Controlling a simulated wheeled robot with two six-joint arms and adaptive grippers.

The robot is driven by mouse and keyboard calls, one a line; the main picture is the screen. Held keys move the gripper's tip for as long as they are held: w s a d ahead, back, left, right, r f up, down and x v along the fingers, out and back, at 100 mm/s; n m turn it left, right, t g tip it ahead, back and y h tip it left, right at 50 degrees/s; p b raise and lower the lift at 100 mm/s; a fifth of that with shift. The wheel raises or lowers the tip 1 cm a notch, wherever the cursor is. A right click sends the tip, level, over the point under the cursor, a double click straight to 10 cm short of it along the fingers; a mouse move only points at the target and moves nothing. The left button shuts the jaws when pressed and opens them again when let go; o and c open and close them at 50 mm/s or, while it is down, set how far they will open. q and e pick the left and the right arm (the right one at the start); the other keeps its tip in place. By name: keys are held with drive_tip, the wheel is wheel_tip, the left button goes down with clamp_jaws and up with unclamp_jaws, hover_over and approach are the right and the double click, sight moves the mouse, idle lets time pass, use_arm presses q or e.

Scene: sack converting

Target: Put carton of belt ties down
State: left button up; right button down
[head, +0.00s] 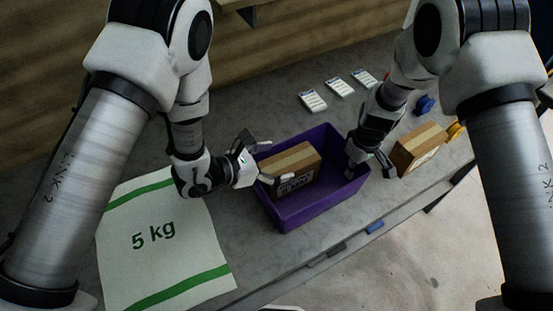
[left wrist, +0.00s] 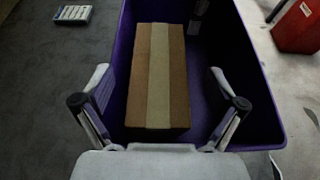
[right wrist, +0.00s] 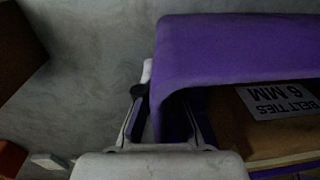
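The brown carton (head: 296,160) with a pale tape strip lies inside the purple bin (head: 290,217), toward its left side. Its label reads "BELT TIES 6 MM" in the right wrist view (right wrist: 278,101). My left gripper (head: 266,163) is open at the bin's left side, and nothing is held in it. In the left wrist view its fingers (left wrist: 160,85) stand wide apart, with the carton (left wrist: 158,75) between and beyond them. My right gripper (head: 368,166) is at the bin's right wall. In the right wrist view its fingers (right wrist: 172,110) straddle the purple wall and appear closed on it.
A white sack (head: 155,265) marked "5 kg" lies left of the bin. A second carton (head: 420,148) stands right of my right gripper. Several white cards (head: 340,88) lie behind the bin. The table's front edge is close to the bin.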

use_arm(q)
drive_tip(key=shift+r, duration=0.3)
drive_tip(key=v, duration=1.2)
drive_tip(key=shift+r, duration=0.2)
use_arm(e)
drive_tip(key=c, duration=1.2)
unclamp_jaws()
drive_tip(key=shift+c, duration=0.2)
